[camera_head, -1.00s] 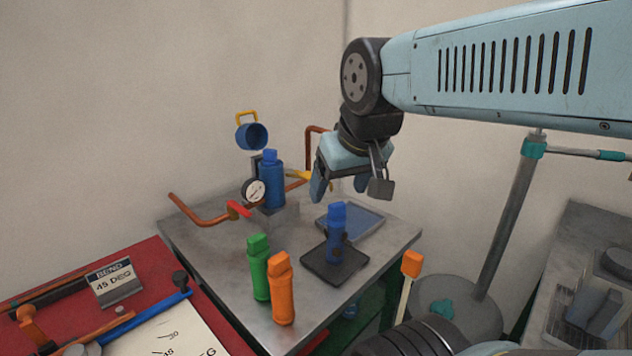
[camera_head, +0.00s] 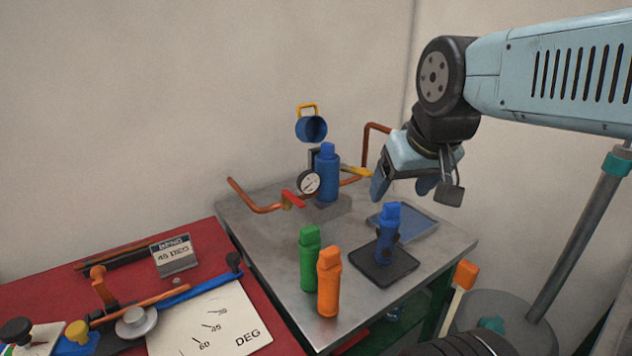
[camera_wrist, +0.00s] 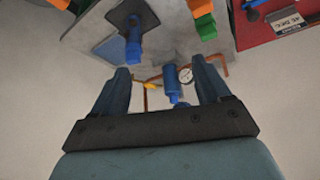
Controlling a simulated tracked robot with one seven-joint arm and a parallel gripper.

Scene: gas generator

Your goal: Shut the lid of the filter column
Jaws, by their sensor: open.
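The filter column (camera_head: 327,175) is an upright blue cylinder at the back of the metal table, with a narrower blue top. Its lid (camera_head: 311,127), a blue cap with a yellow handle (camera_head: 307,109), stands open above and behind the column. In the wrist view the column (camera_wrist: 171,77) shows between my fingers, farther off; the lid is partly hidden there by my gripper's body. My gripper (camera_head: 402,188) is open and empty, to the right of the column and above the table, touching nothing.
A round gauge (camera_head: 309,182), copper pipes (camera_head: 262,209), a red valve handle (camera_head: 293,199) and a yellow one (camera_head: 356,171) surround the column. Green (camera_head: 310,258), orange (camera_head: 328,283) and blue (camera_head: 388,235) cartridges stand toward the front. The wall is close behind.

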